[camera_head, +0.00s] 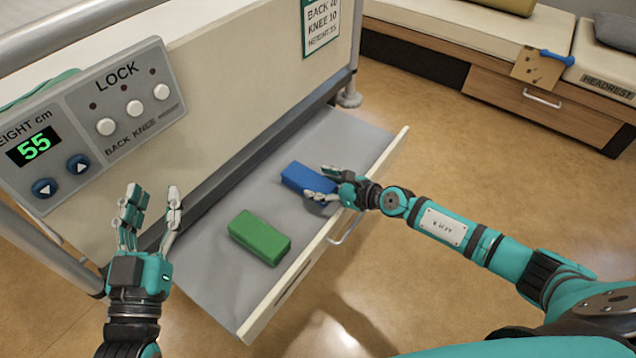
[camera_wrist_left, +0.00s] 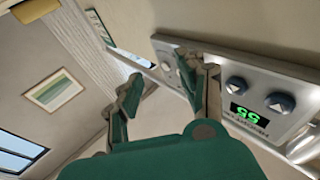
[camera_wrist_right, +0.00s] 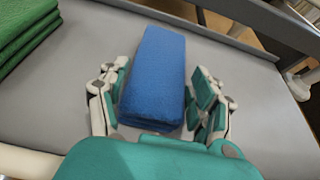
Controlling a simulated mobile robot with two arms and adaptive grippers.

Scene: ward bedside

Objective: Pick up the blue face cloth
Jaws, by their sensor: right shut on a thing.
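The blue face cloth (camera_head: 303,178) is a folded block lying in the open drawer (camera_head: 340,135) under the bed. My right gripper (camera_head: 328,186) is at its near right end, with its fingers closed on it. In the right wrist view the blue cloth (camera_wrist_right: 158,75) lies lengthwise between the two fingers (camera_wrist_right: 160,108), which are against its sides at the near end. The cloth appears to rest on the drawer floor. My left gripper (camera_head: 150,205) is raised in front of the bed panel, fingers apart and empty; it also shows in the left wrist view (camera_wrist_left: 165,90).
A green folded cloth (camera_head: 259,237) lies in the same drawer, nearer the front left. The bed control panel (camera_head: 95,120), reading 55, stands close to my left gripper. The drawer's front wall (camera_head: 300,265) is low. A bench (camera_head: 480,40) stands at the back right; open floor lies between.

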